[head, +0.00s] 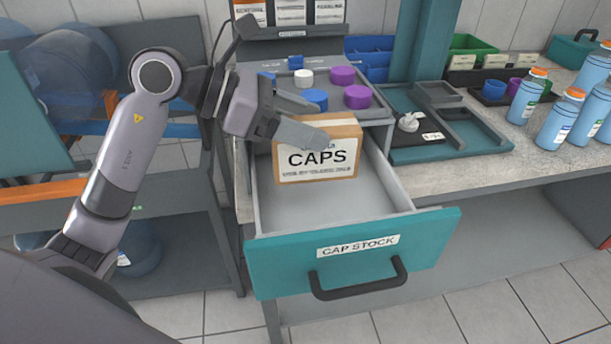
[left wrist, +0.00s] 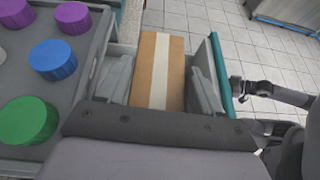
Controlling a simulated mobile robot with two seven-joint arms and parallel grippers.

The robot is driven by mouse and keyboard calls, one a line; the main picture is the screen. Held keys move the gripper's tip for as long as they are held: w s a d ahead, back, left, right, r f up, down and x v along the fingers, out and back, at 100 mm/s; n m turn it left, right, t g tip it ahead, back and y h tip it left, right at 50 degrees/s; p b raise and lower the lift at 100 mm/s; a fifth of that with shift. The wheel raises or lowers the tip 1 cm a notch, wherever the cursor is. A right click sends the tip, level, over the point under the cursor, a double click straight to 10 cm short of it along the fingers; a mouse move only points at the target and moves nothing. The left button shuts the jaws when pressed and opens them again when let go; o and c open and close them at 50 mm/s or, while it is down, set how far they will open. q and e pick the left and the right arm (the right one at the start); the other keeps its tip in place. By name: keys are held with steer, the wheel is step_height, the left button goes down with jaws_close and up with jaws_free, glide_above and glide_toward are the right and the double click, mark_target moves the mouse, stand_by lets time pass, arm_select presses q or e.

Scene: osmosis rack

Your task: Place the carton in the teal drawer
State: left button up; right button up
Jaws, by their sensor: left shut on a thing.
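The carton (head: 316,160) is a brown box with a white label reading CAPS. My left gripper (head: 312,122) is shut on it from above, with its fingers on the box's sides. In the left wrist view the carton (left wrist: 159,70) shows its top with a pale tape strip, between the two fingers (left wrist: 156,82). The teal drawer (head: 275,262), labelled CAP STOCK, is pulled open. The carton is over the back part of the drawer; whether it touches the floor I cannot tell. My right gripper is not in the head view; part of an arm shows at the right of the left wrist view.
A grey tray with purple, blue and white caps (head: 342,76) sits on the counter above the drawer. A dark tray (head: 412,158) and several blue bottles (head: 561,118) stand to the right. A rack with large blue bottles (head: 75,85) is at left.

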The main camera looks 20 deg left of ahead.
mark_target(304, 175)
arm_select(q)
step_height(304, 175, down, 6)
steer(key=shift+r, duration=0.1)
steer(key=shift+f, duration=2)
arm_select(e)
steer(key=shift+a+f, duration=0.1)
arm_select(q)
steer(key=shift+f+b, duration=0.1)
steer(key=shift+b, duration=0.2)
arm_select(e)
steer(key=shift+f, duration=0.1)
arm_select(q)
steer(key=o, duration=1.2)
steer(key=b+v, duration=0.1)
steer(key=v, duration=1.1)
steer(key=shift+b, duration=0.4)
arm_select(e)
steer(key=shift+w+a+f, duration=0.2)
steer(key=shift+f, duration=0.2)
